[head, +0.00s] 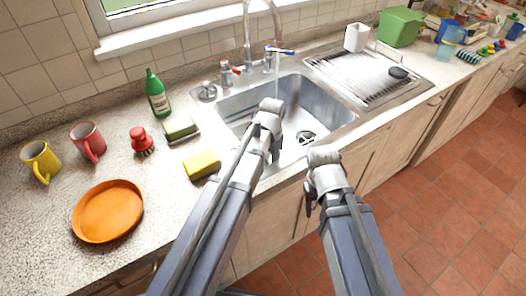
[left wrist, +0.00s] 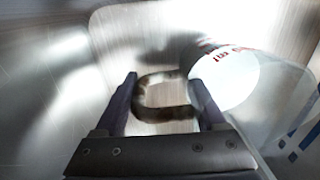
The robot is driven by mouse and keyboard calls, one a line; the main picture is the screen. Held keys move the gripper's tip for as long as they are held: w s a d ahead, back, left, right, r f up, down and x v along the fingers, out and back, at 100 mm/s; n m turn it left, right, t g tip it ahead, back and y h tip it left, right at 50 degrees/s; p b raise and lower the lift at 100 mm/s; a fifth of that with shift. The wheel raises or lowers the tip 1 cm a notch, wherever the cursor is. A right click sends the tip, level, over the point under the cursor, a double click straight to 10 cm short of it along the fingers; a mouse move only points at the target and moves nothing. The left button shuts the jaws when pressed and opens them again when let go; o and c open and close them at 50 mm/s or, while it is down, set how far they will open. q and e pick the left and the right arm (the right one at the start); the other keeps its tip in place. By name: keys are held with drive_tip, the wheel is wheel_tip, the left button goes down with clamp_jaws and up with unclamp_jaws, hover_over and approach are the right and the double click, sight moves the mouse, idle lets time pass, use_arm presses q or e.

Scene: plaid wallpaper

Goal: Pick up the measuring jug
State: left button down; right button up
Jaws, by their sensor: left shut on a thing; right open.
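The measuring jug (left wrist: 268,108) shows in the left wrist view at the right, clear and pale with red lettering and blue marks. Its curved handle (left wrist: 150,78) lies between the fingers of my left gripper (left wrist: 161,84), which is shut on it. In the head view my left arm reaches over the sink (head: 340,108), and I cannot make out the jug there. My right gripper (head: 309,198) is open in front of the sink's front edge, apart from the jug; its fingers show poorly.
A tap (head: 247,25) stands behind the sink. An orange plate (head: 107,211) and mugs stand farther left. The drainer (head: 365,75) is at right.

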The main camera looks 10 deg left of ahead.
use_arm(q)
drive_tip(key=shift+r, duration=0.2)
wheel_tip(320, 180, up, 10)
drive_tip(key=p, duration=1)
drive_tip(key=shift+f, duration=0.2)
